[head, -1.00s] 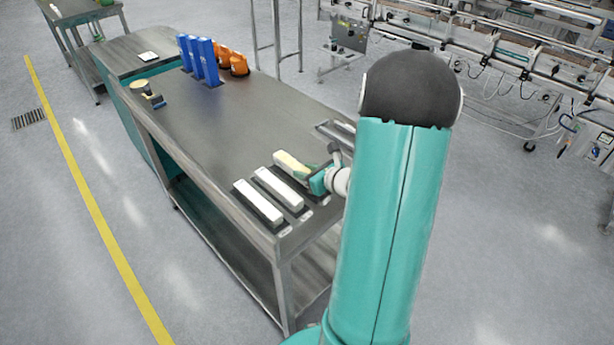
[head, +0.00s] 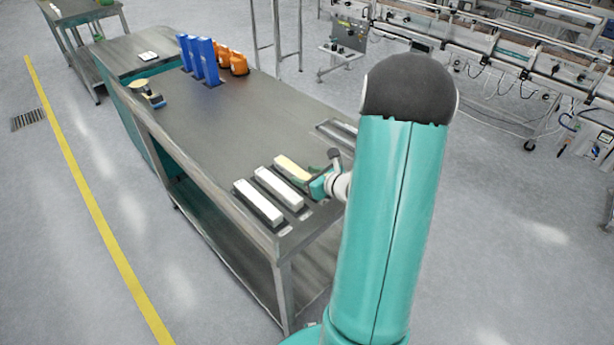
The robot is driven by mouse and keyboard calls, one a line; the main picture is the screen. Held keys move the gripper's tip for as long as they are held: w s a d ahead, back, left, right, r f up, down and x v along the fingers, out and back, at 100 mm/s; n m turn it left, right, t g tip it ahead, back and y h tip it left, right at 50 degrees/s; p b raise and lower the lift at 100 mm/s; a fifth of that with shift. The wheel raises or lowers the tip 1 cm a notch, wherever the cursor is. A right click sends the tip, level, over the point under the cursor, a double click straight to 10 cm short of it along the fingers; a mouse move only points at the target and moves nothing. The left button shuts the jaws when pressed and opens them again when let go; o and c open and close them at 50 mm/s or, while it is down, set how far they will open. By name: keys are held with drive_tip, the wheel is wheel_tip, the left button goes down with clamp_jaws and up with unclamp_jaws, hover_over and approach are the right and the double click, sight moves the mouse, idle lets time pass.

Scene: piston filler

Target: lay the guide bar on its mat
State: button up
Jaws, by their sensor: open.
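The guide bar, a cream-topped bar (head: 291,167), lies low at the table's near right end, third in a row of bars. It seems to rest on its dark mat, though little of that mat shows. My gripper (head: 313,182) is at the bar's near end, low over the table. Its jaws are open, but the picture is too small to show the gap to the bar. Two white bars, one at the outer left (head: 258,202) and one in the middle (head: 280,187), lie on dark mats beside it, roughly parallel.
Grey rails (head: 338,132) lie beyond my gripper at the table's right edge. Blue upright boxes (head: 203,62) and orange containers (head: 232,61) stand at the far end. A yellow-topped item (head: 146,93) sits at the left edge. The table's middle (head: 225,125) is clear.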

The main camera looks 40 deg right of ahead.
drive_tip(key=v, duration=1.2)
drive_tip(key=shift+r, duration=0.1)
